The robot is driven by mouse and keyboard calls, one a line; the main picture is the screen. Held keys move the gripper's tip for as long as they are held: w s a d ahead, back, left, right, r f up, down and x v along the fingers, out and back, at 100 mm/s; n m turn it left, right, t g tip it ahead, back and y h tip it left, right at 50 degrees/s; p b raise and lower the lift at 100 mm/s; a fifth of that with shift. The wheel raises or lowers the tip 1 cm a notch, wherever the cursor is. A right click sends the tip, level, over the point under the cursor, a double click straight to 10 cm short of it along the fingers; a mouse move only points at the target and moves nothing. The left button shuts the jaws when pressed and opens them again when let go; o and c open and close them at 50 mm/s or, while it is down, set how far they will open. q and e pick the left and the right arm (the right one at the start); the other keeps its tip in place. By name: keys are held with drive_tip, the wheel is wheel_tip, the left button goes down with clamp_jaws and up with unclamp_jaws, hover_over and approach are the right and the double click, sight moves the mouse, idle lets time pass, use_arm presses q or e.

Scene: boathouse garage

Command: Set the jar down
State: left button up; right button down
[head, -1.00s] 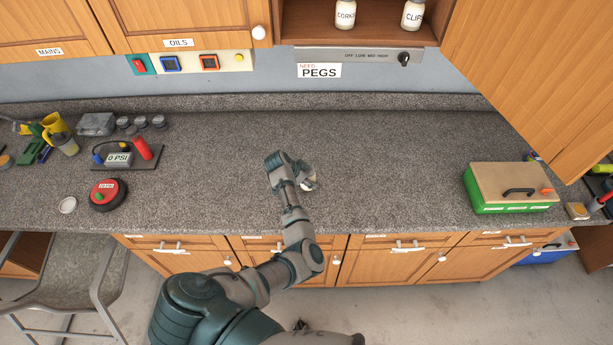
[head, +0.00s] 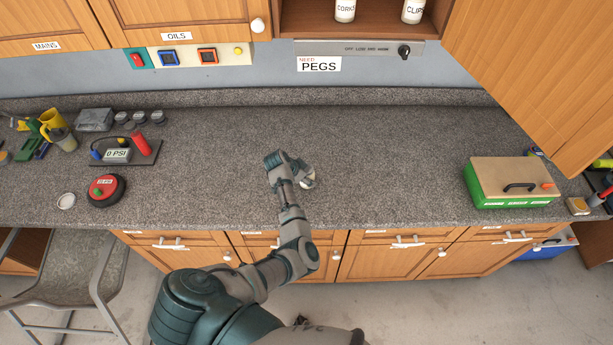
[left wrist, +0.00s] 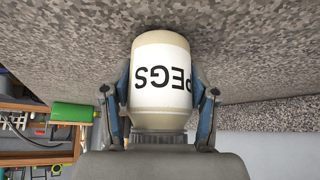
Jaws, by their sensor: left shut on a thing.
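The jar (left wrist: 160,85) is cream with a white label reading PEGS, which appears inverted in the left wrist view. My left gripper (left wrist: 163,98) is shut on it, one finger on each side. The jar's base points toward the speckled counter surface; I cannot tell whether it touches. In the head view my left gripper (head: 304,174) is over the middle of the counter (head: 390,160), and only a pale part of the jar (head: 308,185) shows beside it. My right gripper is not in view.
The counter around the gripper is clear. A green box with a tan lid (head: 512,180) stands to the right. A gauge tray (head: 125,152) and a red-and-black round device (head: 104,190) are to the left. A shelf (head: 375,29) holds two jars above a PEGS sign (head: 319,65).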

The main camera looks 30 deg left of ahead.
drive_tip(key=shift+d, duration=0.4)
use_arm(q)
drive_tip(key=shift+a+f, duration=0.1)
drive_tip(key=shift+a, duration=0.05)
drive_tip(key=o, duration=1.4)
drive_tip(key=v, duration=1.1)
drive_tip(key=shift+s+a+r, duration=0.15)
drive_tip(key=shift+s+r, duration=0.05)
drive_tip(key=shift+r, duration=0.15)
clamp_jaws()
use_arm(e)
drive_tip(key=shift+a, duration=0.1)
